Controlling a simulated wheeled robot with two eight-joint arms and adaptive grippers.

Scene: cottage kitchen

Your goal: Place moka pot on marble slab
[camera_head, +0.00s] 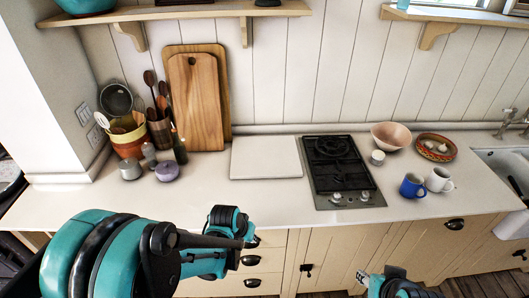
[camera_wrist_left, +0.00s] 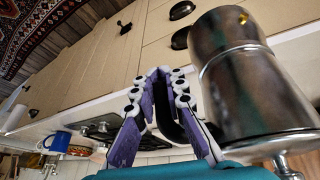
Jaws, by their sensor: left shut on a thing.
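The silver metal moka pot (camera_wrist_left: 240,85) fills the right of the left wrist view, tilted in the picture. My left gripper (camera_wrist_left: 162,80) is shut on its black handle, beside the pot's body. I cannot make out the moka pot in the head view, where my left arm comes in from the left in front of the counter's edge. The white marble slab (camera_head: 265,158) lies flat on the counter, left of the hob, with nothing on it.
The hob (camera_head: 338,165) stands right of the slab. A blue mug (camera_head: 412,186) and a white mug (camera_head: 439,180) stand farther right. Wooden boards (camera_head: 196,105) lean behind the slab. A purple lidded pot (camera_head: 167,172) stands left of it. The counter in front of the slab is clear.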

